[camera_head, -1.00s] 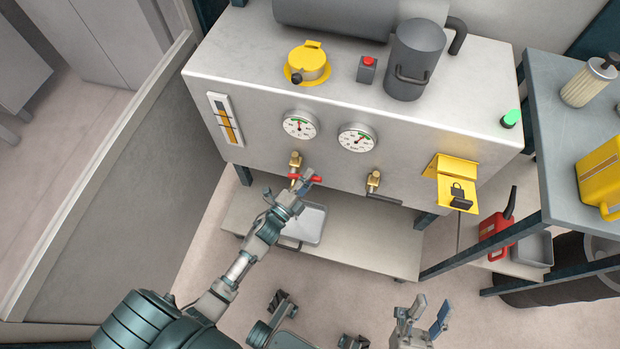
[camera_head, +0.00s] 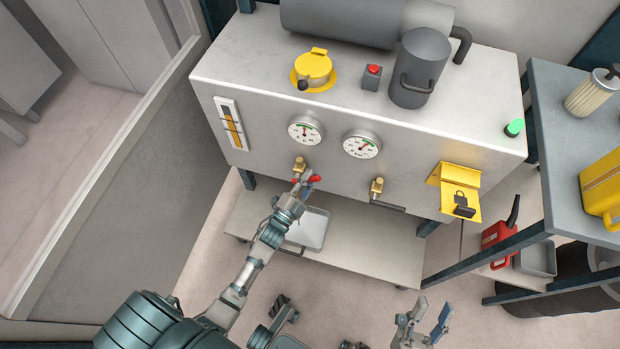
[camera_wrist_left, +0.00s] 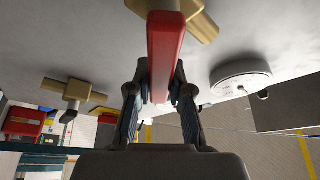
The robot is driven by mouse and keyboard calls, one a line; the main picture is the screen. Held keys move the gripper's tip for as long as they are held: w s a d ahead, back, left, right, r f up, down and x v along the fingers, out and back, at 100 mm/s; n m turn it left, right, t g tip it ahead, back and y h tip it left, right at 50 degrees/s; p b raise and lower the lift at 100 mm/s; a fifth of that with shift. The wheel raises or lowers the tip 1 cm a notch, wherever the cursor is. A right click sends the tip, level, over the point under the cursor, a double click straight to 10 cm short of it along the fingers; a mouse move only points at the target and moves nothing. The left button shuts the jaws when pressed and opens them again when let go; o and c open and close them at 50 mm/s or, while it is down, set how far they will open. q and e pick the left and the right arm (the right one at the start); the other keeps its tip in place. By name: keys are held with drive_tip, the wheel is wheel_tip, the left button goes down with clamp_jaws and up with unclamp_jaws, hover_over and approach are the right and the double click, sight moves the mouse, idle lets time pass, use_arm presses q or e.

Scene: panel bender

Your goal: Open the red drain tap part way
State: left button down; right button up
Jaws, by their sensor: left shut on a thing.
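The red drain tap has a red lever handle (camera_head: 314,179) on a brass valve body (camera_head: 300,164), on the front of the grey tank below the left gauge. My left gripper (camera_head: 306,180) is at this tap. In the left wrist view the red handle (camera_wrist_left: 165,50) runs between the two fingers of my left gripper (camera_wrist_left: 161,85), which are shut on it. The brass body (camera_wrist_left: 200,25) shows behind it. My right gripper (camera_head: 431,318) is at the bottom of the head view, apart from everything, its fingers spread and empty.
A second brass tap (camera_head: 376,188) with a dark handle sits to the right. A grey tray (camera_head: 309,230) lies on the lower shelf (camera_head: 360,255) beneath the red tap. A yellow bracket with a padlock (camera_head: 457,187) sticks out further right. A side table (camera_head: 565,130) stands at right.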

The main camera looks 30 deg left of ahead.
use_arm(q)
drive_tip(key=shift+s+f, duration=0.1)
drive_tip(key=shift+f, duration=0.25)
drive_tip(key=c, duration=1)
unclamp_jaws()
drive_tip(key=shift+c, duration=0.2)
drive_tip(key=shift+r, duration=0.15)
drive_tip(key=shift+s, duration=0.1)
drive_tip(key=v, duration=1.1)
drive_tip(key=shift+s, duration=0.4)
